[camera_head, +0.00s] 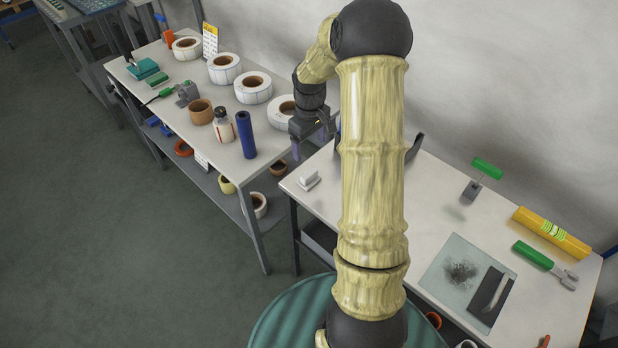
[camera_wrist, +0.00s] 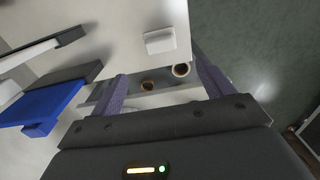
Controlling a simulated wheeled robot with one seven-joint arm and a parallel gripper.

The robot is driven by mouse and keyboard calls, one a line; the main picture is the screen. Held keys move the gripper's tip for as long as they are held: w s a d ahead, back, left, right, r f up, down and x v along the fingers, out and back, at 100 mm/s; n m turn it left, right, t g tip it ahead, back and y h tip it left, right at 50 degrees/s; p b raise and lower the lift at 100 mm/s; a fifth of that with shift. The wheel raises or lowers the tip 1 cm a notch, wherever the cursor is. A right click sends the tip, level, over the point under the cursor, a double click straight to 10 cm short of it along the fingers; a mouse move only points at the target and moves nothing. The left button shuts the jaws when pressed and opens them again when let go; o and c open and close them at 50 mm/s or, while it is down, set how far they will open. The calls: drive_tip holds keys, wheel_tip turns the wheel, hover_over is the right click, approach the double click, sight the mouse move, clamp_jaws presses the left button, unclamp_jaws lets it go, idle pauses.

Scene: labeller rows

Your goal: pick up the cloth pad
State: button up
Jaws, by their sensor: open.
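A small white block (camera_head: 309,179) lies near the left corner of the right-hand white table; it may be the cloth pad, but its material is too small to tell. It also shows in the wrist view (camera_wrist: 160,41), just beyond my fingertips. My gripper (camera_head: 312,147) is above the gap between the two tables, near that corner. In the wrist view my gripper (camera_wrist: 160,72) has its two purple fingers spread, with nothing between them. The block is apart from both fingers. My arm hides part of the right-hand table.
White label rolls (camera_head: 253,87), a blue roll (camera_head: 246,135) and a bottle (camera_head: 223,125) stand on the left-hand table. A blue and black object (camera_wrist: 50,98) is left of my fingers. A glass plate (camera_head: 448,258) and yellow roll (camera_head: 551,233) lie farther right.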

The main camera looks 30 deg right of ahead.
sight(309, 172)
wheel_tip(309, 172, down, 8)
drive_tip(key=shift+w+f+p, duration=0.1)
drive_tip(key=shift+f+p, duration=0.1)
drive_tip(key=shift+p, duration=0.1)
drive_tip(key=shift+f, duration=0.1)
wheel_tip(309, 172, down, 5)
drive_tip(key=shift+w+p, duration=0.15)
drive_tip(key=shift+p, duration=0.45)
drive_tip(key=shift+c, duration=0.4)
drive_tip(key=c, duration=1)
